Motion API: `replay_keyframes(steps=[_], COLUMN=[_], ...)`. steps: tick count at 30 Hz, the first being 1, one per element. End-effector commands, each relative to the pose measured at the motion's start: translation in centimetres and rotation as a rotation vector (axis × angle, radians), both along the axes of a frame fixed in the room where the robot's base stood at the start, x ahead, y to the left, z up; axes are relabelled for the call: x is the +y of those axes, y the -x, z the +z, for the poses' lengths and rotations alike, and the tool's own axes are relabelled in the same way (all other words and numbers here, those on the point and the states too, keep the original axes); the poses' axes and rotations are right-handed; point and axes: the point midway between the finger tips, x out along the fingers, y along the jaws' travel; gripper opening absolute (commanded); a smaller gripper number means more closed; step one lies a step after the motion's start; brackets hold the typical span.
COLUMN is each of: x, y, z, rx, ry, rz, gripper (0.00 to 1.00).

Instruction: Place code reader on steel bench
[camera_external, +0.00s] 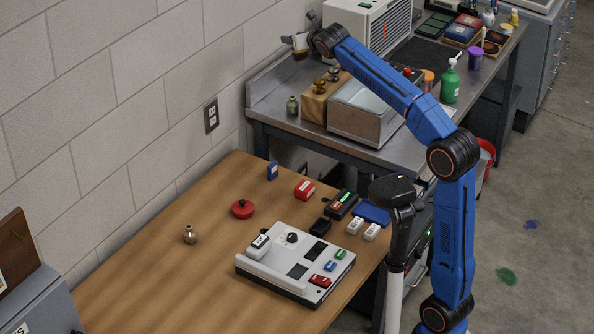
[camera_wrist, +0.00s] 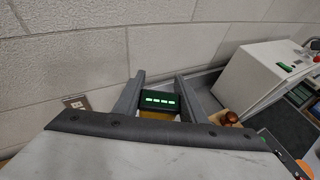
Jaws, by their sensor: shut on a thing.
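My gripper (camera_external: 304,46) is shut on the code reader (camera_wrist: 160,101), a small dark device with a lit green readout and a yellow part below it. In the wrist view the reader sits between the two fingers (camera_wrist: 160,88); its lower part is hidden by my wrist. In the external view the held reader (camera_external: 297,42) is small and partly hidden. The steel bench (camera_external: 268,92) stands along the wall at the back. My gripper is above its back-left part, near the wall, with the reader apart from the bench top.
The bench's left corner looks clear. A wooden table (camera_external: 150,262) stands in front.

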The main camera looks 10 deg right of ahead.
Motion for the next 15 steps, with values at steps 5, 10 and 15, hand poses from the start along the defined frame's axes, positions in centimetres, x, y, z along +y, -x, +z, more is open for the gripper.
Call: replay_keyframes(steps=[5, 10, 15], x=[-7.2, -13.9, -20.7], y=[-2.2, -3.5, -4.2], z=[0.0, 0.1, 0.0], rx=[0.0, -0.001, 0.0], ry=[0.0, 0.0, 0.0], rz=[-0.094, -0.181, -0.267], gripper=[0.07, 0.07, 0.07])
